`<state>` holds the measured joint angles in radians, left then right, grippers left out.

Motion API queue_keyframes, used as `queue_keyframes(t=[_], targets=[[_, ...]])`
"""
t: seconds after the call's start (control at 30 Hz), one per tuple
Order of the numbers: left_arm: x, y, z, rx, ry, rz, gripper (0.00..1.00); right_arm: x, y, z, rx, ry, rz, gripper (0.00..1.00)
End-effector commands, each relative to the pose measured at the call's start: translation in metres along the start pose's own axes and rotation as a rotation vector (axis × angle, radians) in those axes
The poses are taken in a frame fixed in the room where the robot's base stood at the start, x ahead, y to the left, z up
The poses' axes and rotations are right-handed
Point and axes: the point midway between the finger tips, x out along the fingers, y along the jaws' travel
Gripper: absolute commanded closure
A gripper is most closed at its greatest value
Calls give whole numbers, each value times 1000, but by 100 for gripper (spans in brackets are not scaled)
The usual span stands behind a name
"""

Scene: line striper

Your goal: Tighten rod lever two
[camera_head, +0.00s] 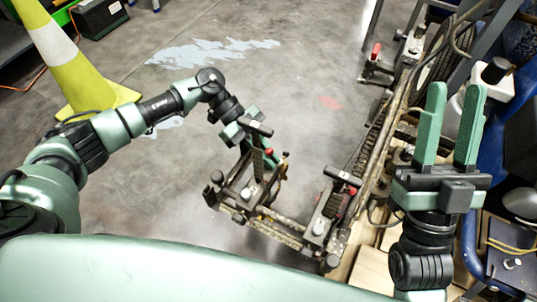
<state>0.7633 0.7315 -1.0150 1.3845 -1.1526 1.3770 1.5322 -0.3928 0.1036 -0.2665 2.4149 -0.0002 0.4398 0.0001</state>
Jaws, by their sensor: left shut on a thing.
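The line striper's dark metal frame (275,221) reaches out over the floor at the centre, with a rail (381,140) running up to the right. Red-tipped levers show at its near right end (352,190) and farther up the rail (376,50); another red tip (268,152) is beside my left gripper. I cannot tell which is rod lever two. My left gripper (246,128) is shut on a lever at the frame's upper end; its fingers partly hide the hold. My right gripper (452,122) is open and empty, fingers upward, over the striper's right side.
A yellow and white cone (66,62) stands at the upper left, near a dark box (100,17). A tyre (437,57), a white container (490,82) and blue tubing (470,245) crowd the right. The grey floor (310,60) is open at the upper centre.

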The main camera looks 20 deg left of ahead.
Motion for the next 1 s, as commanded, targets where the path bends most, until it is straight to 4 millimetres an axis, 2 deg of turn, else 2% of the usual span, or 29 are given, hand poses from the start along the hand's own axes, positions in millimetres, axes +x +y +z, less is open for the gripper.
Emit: queue_keyframes(t=[0.03,0.07,0.1,0.13,0.43,0.53,0.8,1.0], targets=[[-3,-4,-6,9,8,-8,100,0,0,-1,0,0,0,64],[-3,-4,-6,9,8,-8,84,0,0,-1,0,0,0,64],[-3,-4,-6,9,8,-8,72,0,0,-1,0,1,0,64],[-3,-3,-6,8,8,-8,68,0,0,-1,0,1,0,64],[-2,-1,-2,3,4,-3,68,0,0,-1,0,1,0,64],[-7,-1,-3,2,3,-3,68,2,0,3,0,-20,0,64],[-49,-2,-4,1,2,-6,68,-3,6,49,-13,-274,10,64],[-74,-2,-4,3,4,-4,68,-13,10,76,-19,-420,17,64]])
